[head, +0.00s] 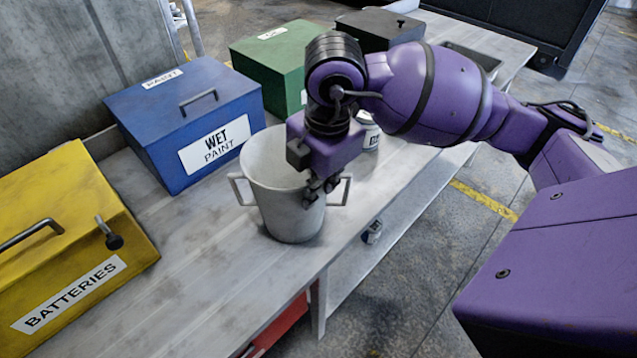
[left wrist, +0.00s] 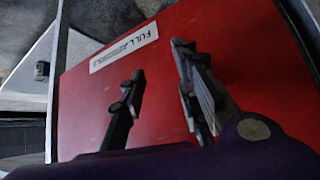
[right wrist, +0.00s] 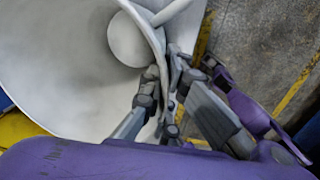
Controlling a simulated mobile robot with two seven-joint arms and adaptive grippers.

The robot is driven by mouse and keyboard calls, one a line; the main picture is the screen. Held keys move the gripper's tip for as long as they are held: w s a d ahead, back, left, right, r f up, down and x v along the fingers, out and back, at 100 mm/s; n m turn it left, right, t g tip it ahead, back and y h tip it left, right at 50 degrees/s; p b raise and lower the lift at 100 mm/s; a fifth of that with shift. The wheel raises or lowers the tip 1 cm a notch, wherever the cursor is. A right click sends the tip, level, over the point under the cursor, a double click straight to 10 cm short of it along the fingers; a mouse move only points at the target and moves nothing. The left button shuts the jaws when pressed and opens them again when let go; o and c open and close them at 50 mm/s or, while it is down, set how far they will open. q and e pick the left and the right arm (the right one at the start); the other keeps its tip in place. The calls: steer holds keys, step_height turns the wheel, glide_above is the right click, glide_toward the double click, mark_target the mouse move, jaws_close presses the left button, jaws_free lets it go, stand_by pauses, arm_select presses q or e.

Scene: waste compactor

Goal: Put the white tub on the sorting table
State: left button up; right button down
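The white tub (head: 285,205) stands upright at the front edge of the table (head: 190,290), with a loop handle on each side. I cannot tell whether its base bears fully on the top. My right gripper (head: 320,192) is at the tub's right rim, beside the right handle. In the right wrist view, the fingers of my right gripper (right wrist: 163,68) are closed about the tub's wall (right wrist: 70,70), one inside and one outside. My left gripper (left wrist: 160,60) is open and empty, in front of a red box (left wrist: 90,105) with a white label.
A blue wet paint box (head: 180,115), a green box (head: 270,65) and a yellow batteries box (head: 65,250) stand along the table's back. A white can (head: 368,132) is behind my right gripper. A small can (head: 372,232) is on the lower shelf. The front-left tabletop is clear.

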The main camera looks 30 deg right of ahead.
steer(key=shift+a+f, duration=0.1)
steer(key=shift+f, duration=0.1)
steer(key=c, duration=2)
jaws_free()
steer(key=shift+r, duration=0.1)
steer(key=r, duration=0.4)
steer(key=s+r, duration=0.1)
steer(key=r, duration=0.3)
steer(key=r+p, duration=0.1)
steer(key=r, duration=0.3)
steer(key=shift+s+d+r, duration=0.1)
steer(key=shift+s+d, duration=0.05)
steer(key=shift+d, duration=0.15)
